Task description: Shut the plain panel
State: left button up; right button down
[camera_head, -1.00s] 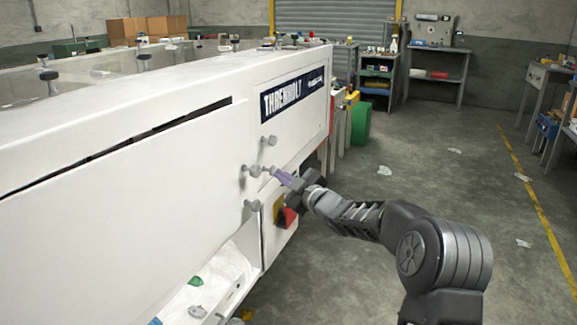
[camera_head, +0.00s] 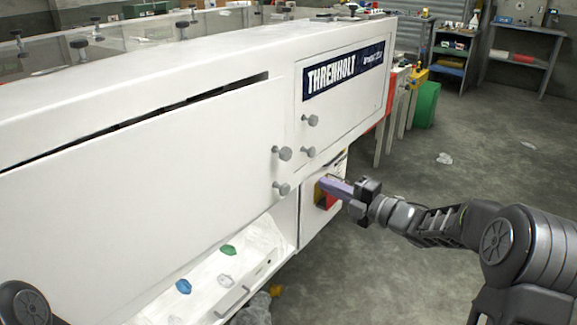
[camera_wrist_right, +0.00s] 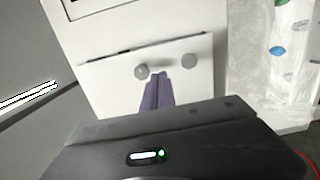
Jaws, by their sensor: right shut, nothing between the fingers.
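The plain panel (camera_head: 150,190) is the large white unlabelled panel on the left of the machine front. A dark slit (camera_head: 150,115) runs along its top edge. Two grey knobs (camera_head: 283,153) stand near its right edge. To its right is a panel labelled THRENHOLT (camera_head: 344,70), with two more knobs (camera_head: 310,120). My right gripper (camera_head: 325,184) is shut and empty, its purple fingers right of and below the knobs, in front of a yellow and red part. In the right wrist view the fingertips (camera_wrist_right: 158,77) point between two knobs; contact cannot be told. My left gripper is out of view.
Below the plain panel a white tray (camera_head: 222,305) holds blue, green and white lumps. A green bin (camera_head: 426,104) stands beyond the machine. The floor (camera_head: 470,130) to the right is mostly clear, with a few scraps.

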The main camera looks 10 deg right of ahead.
aim_at(278, 162)
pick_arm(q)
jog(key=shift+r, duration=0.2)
pick_arm(e)
jog(key=x, duration=1.4)
jog(key=shift+a, duration=0.1)
